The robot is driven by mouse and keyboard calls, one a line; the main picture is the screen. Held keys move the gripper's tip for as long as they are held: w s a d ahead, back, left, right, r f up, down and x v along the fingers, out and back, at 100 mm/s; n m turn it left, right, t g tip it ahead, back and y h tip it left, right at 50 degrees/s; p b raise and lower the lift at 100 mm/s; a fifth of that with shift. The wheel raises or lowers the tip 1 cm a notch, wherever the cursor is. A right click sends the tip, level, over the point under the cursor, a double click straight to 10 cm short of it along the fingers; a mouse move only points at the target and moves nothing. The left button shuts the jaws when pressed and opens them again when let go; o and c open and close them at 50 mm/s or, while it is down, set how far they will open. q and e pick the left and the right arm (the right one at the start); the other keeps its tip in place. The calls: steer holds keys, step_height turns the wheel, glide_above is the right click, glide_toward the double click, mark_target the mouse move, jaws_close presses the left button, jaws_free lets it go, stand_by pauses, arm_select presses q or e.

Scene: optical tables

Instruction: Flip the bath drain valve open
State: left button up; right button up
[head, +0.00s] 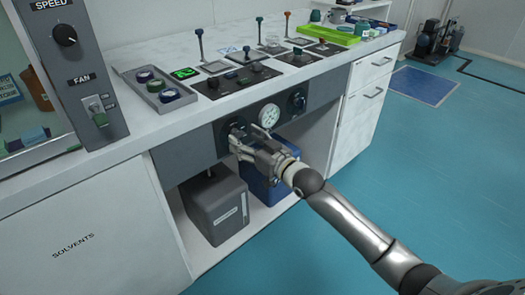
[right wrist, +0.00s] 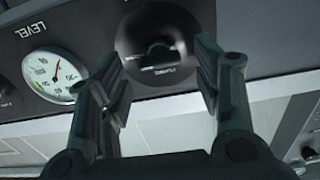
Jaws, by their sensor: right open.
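A round black valve knob (head: 235,129) sits on the dark front panel, left of the gauge in the head view. My right gripper (head: 242,146) is just in front of it, partly hiding it. In the right wrist view, turned upside down, the knob (right wrist: 160,48) shows between the two fingers of my open right gripper (right wrist: 158,68). The fingers hold nothing, and contact with the knob cannot be told. A small label by the knob is too blurred to read surely. My left gripper is not in view.
A white level gauge (head: 269,116) and a second black knob (head: 296,101) are on the same panel. A grey container (head: 214,205) and a blue container (head: 259,185) stand below. A tray of knobs (head: 160,90) lies on the bench above.

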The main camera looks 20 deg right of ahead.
steer(key=v, duration=0.9)
steer(key=shift+s, duration=0.2)
